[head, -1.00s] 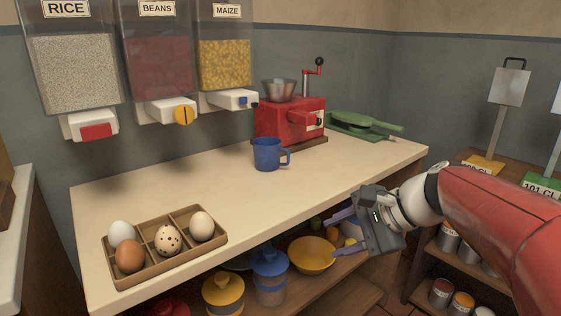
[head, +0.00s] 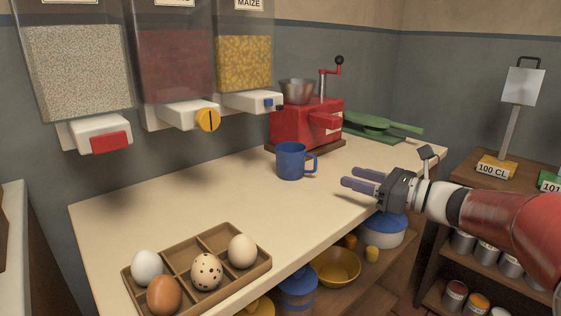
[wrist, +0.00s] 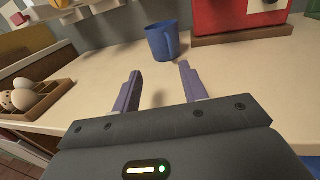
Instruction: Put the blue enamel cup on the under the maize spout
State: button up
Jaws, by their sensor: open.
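The blue enamel cup (head: 291,161) stands upright on the counter, in front of the red grinder, with its handle to the right in the head view. In the wrist view the cup (wrist: 161,42) is ahead of the fingertips, roughly between their lines. The maize dispenser (head: 245,60) hangs on the wall at the right end of the row, and its white spout (head: 252,102) is behind and to the left of the cup. My gripper (head: 348,179) is open and empty over the counter's front edge, to the right of the cup and apart from it.
The red grinder (head: 305,126) stands behind the cup, with a green press (head: 370,127) at the back right. An egg tray (head: 222,231) sits at the counter's front left. The bare counter (head: 190,205) between tray and cup is free.

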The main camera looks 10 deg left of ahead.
send_near(302, 161)
jog(key=shift+x, duration=1.05)
jog(key=shift+p+x, duration=0.45)
jog(key=shift+x, duration=2.2)
jog(key=shift+w+d+f, duration=0.1)
jog(key=shift+w, duration=0.05)
grip_shut()
